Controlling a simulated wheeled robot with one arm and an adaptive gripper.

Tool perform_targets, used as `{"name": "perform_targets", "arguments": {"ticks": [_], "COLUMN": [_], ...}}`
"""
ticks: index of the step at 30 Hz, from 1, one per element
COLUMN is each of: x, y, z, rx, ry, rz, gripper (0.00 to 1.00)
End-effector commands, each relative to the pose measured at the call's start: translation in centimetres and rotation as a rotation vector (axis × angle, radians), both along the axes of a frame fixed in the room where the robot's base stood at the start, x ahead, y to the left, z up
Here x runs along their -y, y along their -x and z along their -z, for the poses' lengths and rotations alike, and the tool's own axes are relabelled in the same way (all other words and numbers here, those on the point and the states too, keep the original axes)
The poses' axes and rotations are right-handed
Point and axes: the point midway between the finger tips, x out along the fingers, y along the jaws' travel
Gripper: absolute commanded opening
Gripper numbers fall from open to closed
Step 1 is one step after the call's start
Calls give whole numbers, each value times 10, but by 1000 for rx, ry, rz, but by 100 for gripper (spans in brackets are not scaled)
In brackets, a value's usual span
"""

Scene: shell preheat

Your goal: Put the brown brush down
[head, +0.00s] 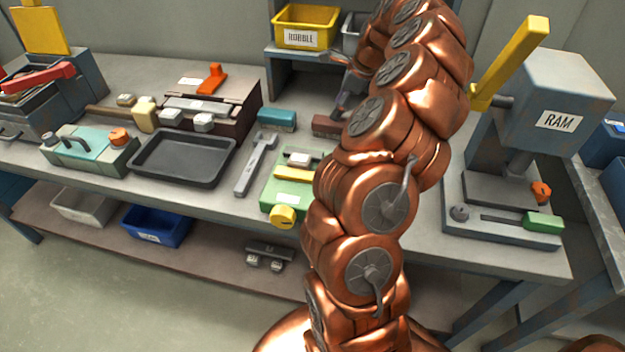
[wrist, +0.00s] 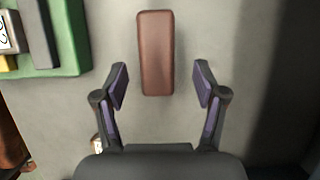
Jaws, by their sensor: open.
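The brown brush (wrist: 155,55) is a small reddish-brown block lying on the grey bench top in the wrist view. In the head view the brush (head: 326,125) shows beside my arm, partly hidden by it. My gripper (wrist: 160,85) is open, with one finger on each side of the brush's near end and a gap between each finger and the brush. In the head view my gripper (head: 346,98) is close to the brush, mostly hidden by my arm.
A green fixture (head: 290,195) stands left of my arm. A teal block (head: 276,119) and a wrench (head: 256,163) lie further left, near a black tray (head: 183,157). A RAM press (head: 555,100) stands right.

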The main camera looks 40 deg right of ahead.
Motion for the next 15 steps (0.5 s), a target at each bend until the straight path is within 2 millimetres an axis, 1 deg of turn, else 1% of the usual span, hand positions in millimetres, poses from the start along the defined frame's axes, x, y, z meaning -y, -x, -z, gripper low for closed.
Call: {"name": "perform_targets", "arguments": {"ticks": [2, 5, 8, 9, 10, 13, 15], "x": [-7, -33, -81, -103, -121, -174, -209], "y": [-3, -13, -23, -25, -26, -21, -13], "z": [-4, -16, -35, -44, -49, -66, -75], "rx": [6, 29, 61, 78, 88, 121, 138], "ry": [5, 23, 58, 76, 88, 135, 166], "rz": [-28, -137, -333, -424, -496, -727, -884], "gripper": [71, 71, 71, 71, 71, 71, 71]}}
